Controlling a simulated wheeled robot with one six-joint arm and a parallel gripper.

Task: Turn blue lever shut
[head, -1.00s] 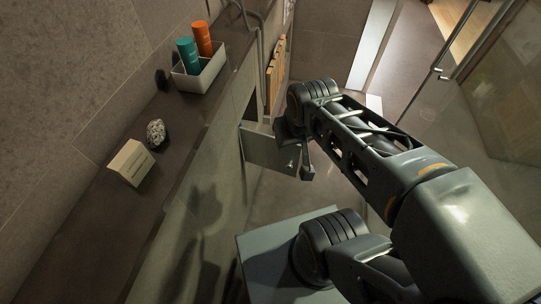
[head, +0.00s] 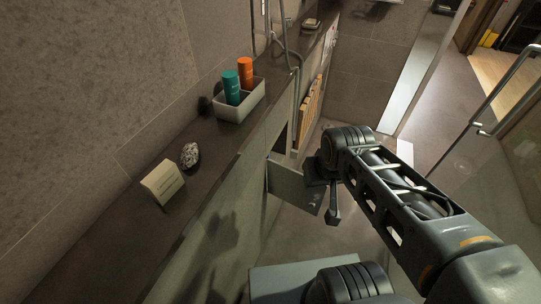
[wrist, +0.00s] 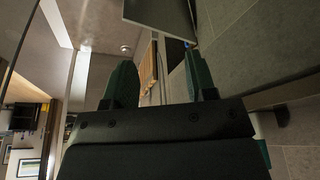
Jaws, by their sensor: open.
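A grey hatch panel (head: 293,187) stands swung open from the wall below the ledge, beside a dark opening (head: 279,140). My gripper (head: 332,212) is at the panel's outer edge in the head view; I cannot tell whether they touch. In the wrist view my gripper (wrist: 158,72) has its two green fingers apart with nothing between them, and the panel (wrist: 165,14) crosses above them. A small blue patch (wrist: 190,44) shows by the panel's edge, near the right fingertip. It may be the blue lever, but too little shows to tell its shape or position.
The ledge holds a white tray (head: 239,111) with a teal bottle (head: 231,88) and an orange bottle (head: 245,73), a grey stone (head: 190,155) and a cream card (head: 162,181). A wooden slatted piece (head: 309,104) is beyond the opening. A glass door (head: 492,165) stands at right.

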